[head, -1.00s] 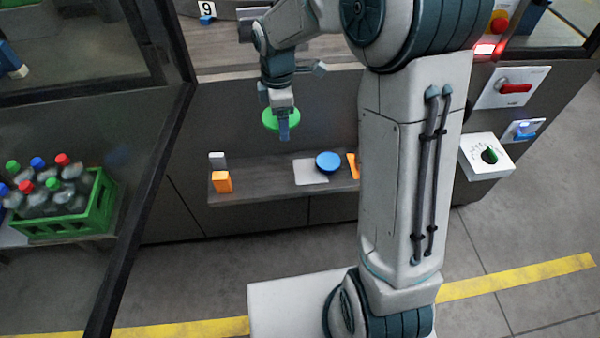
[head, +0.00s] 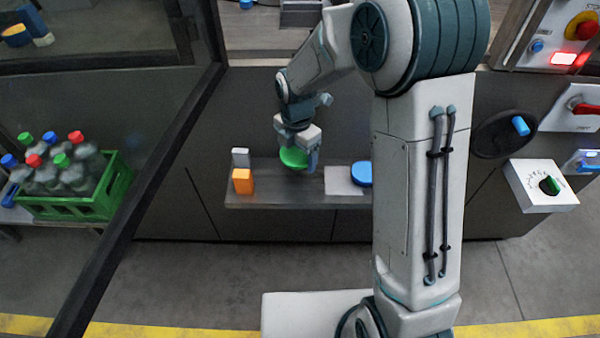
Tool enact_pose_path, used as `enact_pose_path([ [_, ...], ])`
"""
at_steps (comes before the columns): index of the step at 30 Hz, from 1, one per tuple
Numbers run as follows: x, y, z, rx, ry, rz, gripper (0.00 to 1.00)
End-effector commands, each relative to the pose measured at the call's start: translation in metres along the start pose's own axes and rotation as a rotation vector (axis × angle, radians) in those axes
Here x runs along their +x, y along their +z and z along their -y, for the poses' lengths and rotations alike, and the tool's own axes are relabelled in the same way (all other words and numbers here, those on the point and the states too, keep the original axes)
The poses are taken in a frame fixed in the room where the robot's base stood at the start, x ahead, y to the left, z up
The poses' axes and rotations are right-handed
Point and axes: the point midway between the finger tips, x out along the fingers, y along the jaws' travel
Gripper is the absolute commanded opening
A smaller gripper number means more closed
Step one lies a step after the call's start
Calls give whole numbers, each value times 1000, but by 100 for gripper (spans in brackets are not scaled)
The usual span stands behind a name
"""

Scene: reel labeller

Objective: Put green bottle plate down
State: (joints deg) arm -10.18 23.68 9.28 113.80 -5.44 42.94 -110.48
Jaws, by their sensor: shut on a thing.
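The green bottle plate (head: 293,157) is a round green disc. My gripper (head: 303,158) is shut on it and holds it over the shelf (head: 262,199), between the orange block and the grey square. One finger hides part of the disc's right side. I cannot tell whether the disc touches the shelf.
On the shelf are an orange block (head: 243,181), a white-grey block (head: 240,157), a grey square (head: 341,181) and a blue disc (head: 362,173), partly hidden by my arm. A green crate (head: 88,206) of bottles stands left, past a dark frame post (head: 150,190). A dial box (head: 541,186) is at right.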

Motion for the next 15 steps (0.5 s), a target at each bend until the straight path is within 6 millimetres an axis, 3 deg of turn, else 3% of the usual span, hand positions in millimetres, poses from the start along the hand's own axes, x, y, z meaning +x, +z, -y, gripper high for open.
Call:
enact_pose_path([
  [3,22,-1,0,0,-2,-1,53],
  [10,37,0,0,1,-1,-1,53],
  [15,64,0,0,1,-2,-1,53],
])
